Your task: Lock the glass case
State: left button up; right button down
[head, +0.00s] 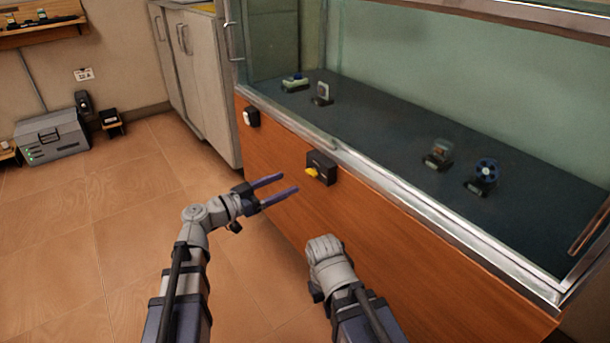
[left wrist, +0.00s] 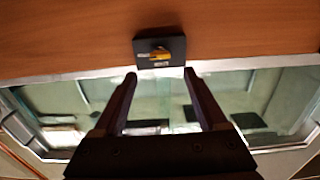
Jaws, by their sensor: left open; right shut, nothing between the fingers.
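The glass case (head: 430,205) has a metal-framed glass top above a wooden front. A black lock box (head: 321,167) with a yellow knob (head: 312,172) sits on that front, just below the metal rim. In the left wrist view the lock box (left wrist: 174,46) is ahead of the fingertips, its yellow knob (left wrist: 160,54) lying roughly crosswise. My left gripper (head: 290,182) is open and empty, pointing at the knob and apart from it; its fingers also show in the wrist view (left wrist: 160,74). My right gripper (head: 318,280) is low in front of the case, its fingers hidden behind the wrist.
Several small exhibits stand on the dark floor inside the case. Grey cabinets (head: 197,85) stand beyond it. A grey box (head: 52,136) is by the wall. The tiled floor at left is clear.

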aim_at(308, 173)
pick_arm(q)
jog(key=shift+x, duration=3.9)
grip_shut()
